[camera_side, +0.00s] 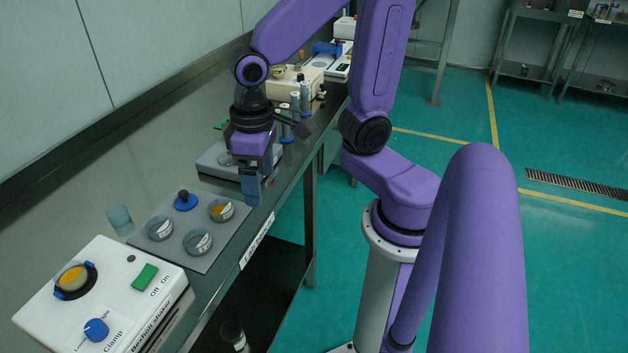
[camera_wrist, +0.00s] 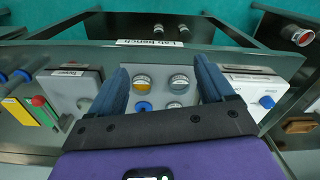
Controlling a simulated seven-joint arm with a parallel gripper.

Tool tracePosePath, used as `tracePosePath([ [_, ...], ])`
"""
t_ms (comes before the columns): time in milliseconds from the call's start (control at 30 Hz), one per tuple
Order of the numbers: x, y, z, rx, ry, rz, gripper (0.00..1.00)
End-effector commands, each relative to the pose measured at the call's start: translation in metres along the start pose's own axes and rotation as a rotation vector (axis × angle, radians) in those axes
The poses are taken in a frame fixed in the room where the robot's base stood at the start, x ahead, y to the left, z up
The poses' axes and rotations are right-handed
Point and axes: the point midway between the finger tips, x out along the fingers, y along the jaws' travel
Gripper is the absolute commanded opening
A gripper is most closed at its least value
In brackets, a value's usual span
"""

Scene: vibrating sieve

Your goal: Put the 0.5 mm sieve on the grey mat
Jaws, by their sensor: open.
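The grey mat (camera_side: 190,222) lies on the bench. It holds a dish with orange material (camera_side: 221,210), two grey round sieve-like dishes (camera_side: 160,229) (camera_side: 197,242) and a blue-based piece with a dark knob (camera_side: 185,201). No size marking is legible, so I cannot tell which is the 0.5 mm sieve. Another round piece with orange material (camera_side: 73,279) sits in the shaker's blue clamp. My gripper (camera_side: 258,182) is open and empty above the bench, beyond the mat. In the wrist view the orange dish (camera_wrist: 142,84) and a grey dish (camera_wrist: 180,83) appear between its fingers (camera_wrist: 163,82).
The white shaker (camera_side: 115,268) with a blue clamp knob (camera_side: 96,329) and green switch stands at the near left. A translucent cup (camera_side: 120,219) stands beside the mat. A low device (camera_side: 212,166) sits under my gripper's far side, with bottles (camera_side: 300,95) behind.

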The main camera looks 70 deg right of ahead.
Motion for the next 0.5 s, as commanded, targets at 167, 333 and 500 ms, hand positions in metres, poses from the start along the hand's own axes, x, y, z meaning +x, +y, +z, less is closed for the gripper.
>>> tracePosePath([
  [167, -0.002, -0.004, 0.038, -0.336, 0.003, -0.005, 0.81],
  [333, -0.004, -0.006, 0.071, -0.623, 0.006, -0.009, 0.81],
  [500, -0.004, -0.007, 0.092, -0.805, 0.007, -0.011, 0.81],
])
